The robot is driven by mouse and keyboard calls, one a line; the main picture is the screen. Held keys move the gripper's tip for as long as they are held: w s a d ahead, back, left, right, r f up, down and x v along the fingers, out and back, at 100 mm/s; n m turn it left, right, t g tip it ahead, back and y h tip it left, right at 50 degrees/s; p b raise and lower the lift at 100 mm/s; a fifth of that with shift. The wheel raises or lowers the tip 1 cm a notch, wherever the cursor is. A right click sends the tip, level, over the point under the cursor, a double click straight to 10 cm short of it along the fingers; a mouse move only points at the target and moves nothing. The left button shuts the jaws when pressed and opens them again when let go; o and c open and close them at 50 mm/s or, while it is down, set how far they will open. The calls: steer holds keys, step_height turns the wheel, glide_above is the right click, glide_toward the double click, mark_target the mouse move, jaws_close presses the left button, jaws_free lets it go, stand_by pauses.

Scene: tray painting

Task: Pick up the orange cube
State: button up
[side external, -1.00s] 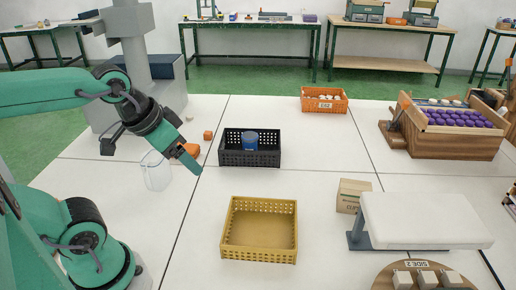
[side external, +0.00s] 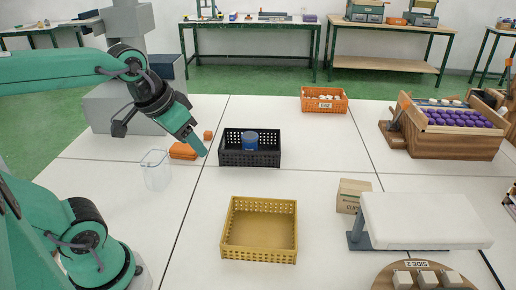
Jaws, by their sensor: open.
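The small orange cube (side external: 208,134) rests on the white table, left of the black crate. My gripper (side external: 198,146) is open and is seen just left of the cube, with its teal finger pointing down and to the right. The fingertip shows slightly below the cube in the picture. I see no contact with the cube, and nothing shows between the jaws. The gap in depth between gripper and cube cannot be told from this view.
A larger orange object (side external: 183,151) lies beside my gripper, partly hidden. A clear beaker (side external: 156,171) stands to the left. The black crate (side external: 265,158) holds a blue round item (side external: 249,140).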

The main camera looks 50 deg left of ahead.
steer(key=w+a+r+n+g, duration=0.1)
steer(key=w+a+r, duration=0.15)
steer(key=w, duration=0.35)
steer(key=w+a+r+n, duration=0.1)
steer(key=w+a, duration=0.3)
steer(key=w, duration=0.1)
steer(key=n+g, duration=0.4)
steer(key=n, duration=0.1)
glide_above(208, 134)
steer(key=f, duration=2.1)
steer(key=shift+w+d+f, duration=0.1)
steer(key=shift+w+f, duration=0.1)
steer(key=shift+a+f, duration=0.25)
steer(key=shift+f, duration=0.1)
steer(key=shift+s+f, duration=0.1)
steer(key=shift+f, duration=1.2)
steer(key=shift+f, duration=0.1)
